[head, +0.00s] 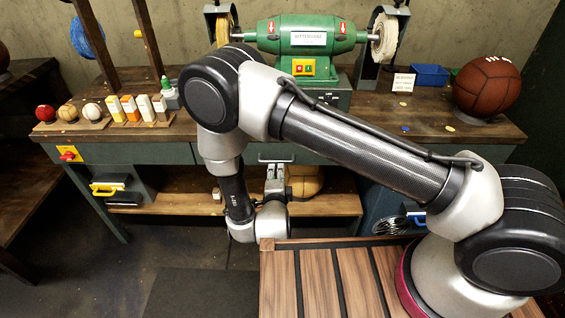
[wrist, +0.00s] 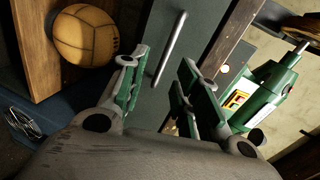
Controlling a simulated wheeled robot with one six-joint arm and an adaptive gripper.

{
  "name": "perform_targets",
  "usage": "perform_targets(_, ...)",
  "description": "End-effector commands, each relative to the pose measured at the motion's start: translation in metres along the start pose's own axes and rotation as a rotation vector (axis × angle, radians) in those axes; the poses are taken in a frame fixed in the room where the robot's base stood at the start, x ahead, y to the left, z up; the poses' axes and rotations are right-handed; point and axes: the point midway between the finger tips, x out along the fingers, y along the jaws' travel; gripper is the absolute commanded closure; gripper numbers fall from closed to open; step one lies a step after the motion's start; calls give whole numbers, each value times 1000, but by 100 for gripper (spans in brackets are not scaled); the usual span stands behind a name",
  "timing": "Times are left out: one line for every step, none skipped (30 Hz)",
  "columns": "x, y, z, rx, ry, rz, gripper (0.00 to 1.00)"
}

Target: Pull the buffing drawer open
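The drawer (head: 312,157) has a grey-green front under the middle of the workbench, below the green buffing machine. It looks shut, its front about level with the bench edge. Its pale bar handle (head: 275,157) shows just above my gripper (head: 273,180). In the wrist view the handle (wrist: 170,48) is a slanted metal bar on the dark drawer front (wrist: 205,28). My gripper (wrist: 165,72) is open there, its green-padded fingers apart. The handle lies ahead of the gap between them, and nothing is held. Contact with the handle cannot be made out.
The buffing machine (head: 305,37) stands on the bench (head: 380,110). A tan ball (head: 303,181) lies on the lower shelf (head: 330,204), also seen in the wrist view (wrist: 85,34). Small balls and bottles stand at left, a brown ball (head: 487,86) at right. A slatted top (head: 330,280) is in front.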

Motion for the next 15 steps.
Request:
perform_targets(0, -5, 0, 34, -2, -22, 68)
perform_targets(1, -6, 0, 51, -2, -26, 68)
perform_targets(4, -6, 0, 66, -1, -25, 68)
perform_targets(6, -6, 0, 73, -1, -24, 68)
perform_targets(9, -6, 0, 76, 0, -23, 68)
perform_targets(15, -6, 0, 77, -1, -23, 68)
perform_targets(19, -6, 0, 76, -1, -23, 68)
perform_targets(24, -6, -1, 75, 0, -23, 68)
perform_targets(32, -7, 0, 75, 0, -23, 68)
perform_targets(37, -7, 0, 76, -1, -23, 68)
perform_targets(42, -7, 0, 76, 0, -23, 68)
perform_targets(49, -7, 0, 74, -1, -22, 68)
perform_targets(54, -7, 0, 74, -1, -22, 68)
perform_targets(58, -7, 0, 74, -1, -22, 68)
perform_targets(63, -7, 0, 74, -2, -21, 68)
